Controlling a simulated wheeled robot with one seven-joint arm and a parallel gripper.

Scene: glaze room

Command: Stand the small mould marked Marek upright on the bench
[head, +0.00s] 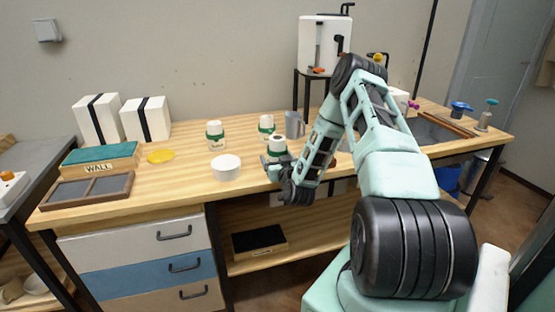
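No name marked Marek is legible in the head view, so I cannot tell which thing is that mould. Two white blocks with black straps, which look like moulds, stand at the back left of the bench (190,185): a taller one (88,124) and a shorter one (133,121). A low white round piece (226,168) sits near the front edge. My gripper (273,163) is at the bench's front edge, close by a white jar with a green band (277,144). Whether its fingers touch the jar, or are open or shut, is not clear.
Two more green-banded jars (215,135) (266,127) and a grey jug (294,124) stand behind. A box marked WALL (98,168), a dark framed tray (88,190) and a yellow disc (160,156) lie left. A white machine on a stand (318,45) rises behind my arm.

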